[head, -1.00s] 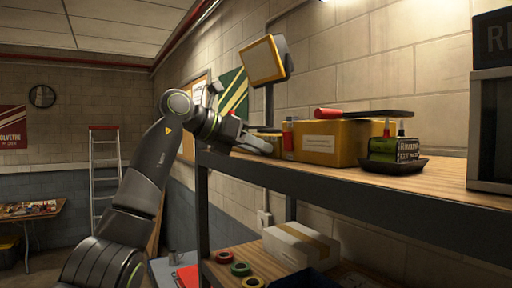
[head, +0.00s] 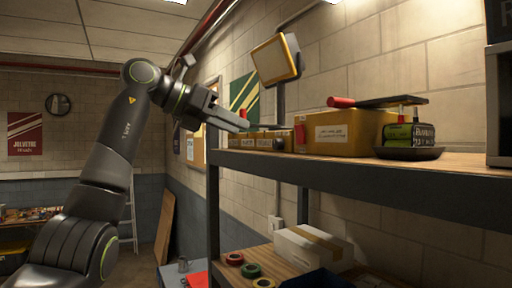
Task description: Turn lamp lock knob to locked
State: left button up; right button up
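The yellow-framed work lamp (head: 277,60) stands tilted on a dark post at the back of the upper shelf, near the wall. I cannot make out its lock knob; it is too small or hidden. My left gripper (head: 243,120) is at the shelf's left end, left of the lamp post and below the lamp head. It appears apart from the lamp. Its fingers are seen nearly side-on, so their gap is unclear, and I see nothing held in them. My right gripper is out of view.
The upper shelf (head: 360,174) carries a yellow box (head: 343,133) with a red-handled tool (head: 372,102) on top, and a dark tray (head: 409,153) with green items. Small yellow boxes (head: 262,142) sit near my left gripper. Tape rolls (head: 250,270) and a white box (head: 311,248) lie below.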

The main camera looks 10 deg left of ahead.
pick_arm(q)
jog(key=b+v, duration=0.1)
jog(key=v, duration=0.7)
